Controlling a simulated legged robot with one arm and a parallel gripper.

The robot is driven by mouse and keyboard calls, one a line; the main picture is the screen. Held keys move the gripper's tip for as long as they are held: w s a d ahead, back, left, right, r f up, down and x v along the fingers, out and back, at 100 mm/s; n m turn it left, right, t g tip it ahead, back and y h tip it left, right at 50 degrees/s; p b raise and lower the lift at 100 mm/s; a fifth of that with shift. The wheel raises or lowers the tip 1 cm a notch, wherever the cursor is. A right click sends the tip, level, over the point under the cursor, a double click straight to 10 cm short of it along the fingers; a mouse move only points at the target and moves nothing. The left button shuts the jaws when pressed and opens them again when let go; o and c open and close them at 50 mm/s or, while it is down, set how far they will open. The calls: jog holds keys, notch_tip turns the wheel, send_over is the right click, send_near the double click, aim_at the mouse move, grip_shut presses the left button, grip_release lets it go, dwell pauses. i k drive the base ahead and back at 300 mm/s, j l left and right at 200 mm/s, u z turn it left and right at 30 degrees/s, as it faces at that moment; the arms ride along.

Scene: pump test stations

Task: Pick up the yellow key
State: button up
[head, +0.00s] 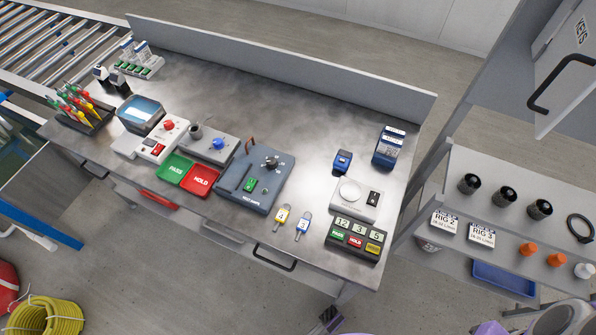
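The yellow key (282,215) lies on the metal workbench (310,115) near its front edge, to the right of the grey-blue test box. A similar blue key (303,224) lies just to its right, with a small gap between them. Both are unobstructed in the head view. I cannot make out my gripper in this view, and nothing is touching the yellow key.
Left of the keys is the test box (238,186); right is a counter panel (355,238) with coloured buttons. A drawer handle (274,258) sticks out below the front edge. A side shelf (455,170) with black cylinders stands right. Coiled yellow hose (45,317) lies lower left.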

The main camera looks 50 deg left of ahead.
aim_at(282, 215)
jog(key=j+u, duration=0.1)
jog(key=u, duration=0.35)
jog(key=k+j+u, duration=0.1)
jog(key=u, duration=0.4)
jog(key=j+u, duration=0.2)
jog(key=u, duration=0.25)
jog(key=j+u, duration=0.1)
jog(key=u, duration=0.4)
jog(key=k+l+u, duration=0.15)
jog(key=k+l, duration=0.1)
jog(key=k, duration=0.05)
